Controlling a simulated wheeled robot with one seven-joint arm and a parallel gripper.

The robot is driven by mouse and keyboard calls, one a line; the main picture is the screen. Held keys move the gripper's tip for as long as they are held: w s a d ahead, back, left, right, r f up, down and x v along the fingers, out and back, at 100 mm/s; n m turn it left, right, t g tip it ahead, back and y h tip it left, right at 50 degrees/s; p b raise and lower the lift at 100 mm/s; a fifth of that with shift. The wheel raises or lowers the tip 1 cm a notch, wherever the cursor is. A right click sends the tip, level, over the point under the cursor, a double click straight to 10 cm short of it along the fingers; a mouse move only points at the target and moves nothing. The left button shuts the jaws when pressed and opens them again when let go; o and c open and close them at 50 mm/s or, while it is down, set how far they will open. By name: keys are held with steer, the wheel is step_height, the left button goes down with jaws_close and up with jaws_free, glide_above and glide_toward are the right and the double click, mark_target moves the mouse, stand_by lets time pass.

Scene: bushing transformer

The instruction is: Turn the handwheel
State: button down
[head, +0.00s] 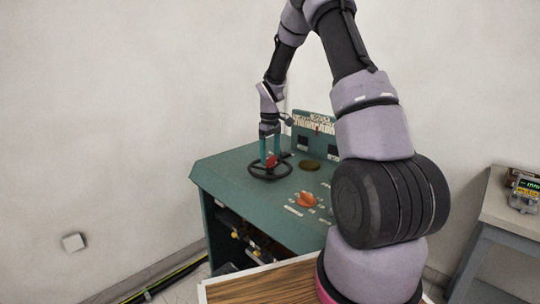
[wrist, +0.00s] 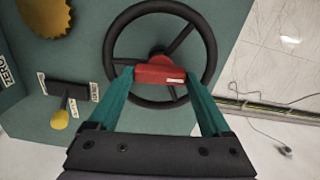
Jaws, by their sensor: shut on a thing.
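The handwheel is a black ring with spokes and a red hub; in the head view the handwheel (head: 257,175) lies on top of the green cabinet (head: 225,170). It also shows in the wrist view (wrist: 212,50), at the top middle. My gripper (head: 270,160) points down over the wheel, and its two teal fingers are shut on the red block (wrist: 160,75) at the hub. The fingertips lie inside the rim, one on each end of the block.
A brass disc (head: 309,165) and an orange knob (head: 306,199) are on the cabinet top, right of the wheel. A labelled panel (head: 315,135) rises behind. A grey table (head: 510,205) with a small device (head: 525,193) stands at the right. A wooden surface (head: 260,288) is in front.

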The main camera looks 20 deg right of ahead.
mark_target(270, 157)
steer(key=n, duration=1.4)
steer(key=shift+r, duration=0.1)
stand_by(0.3)
jaws_free()
step_height(270, 157, up, 11)
stand_by(0.6)
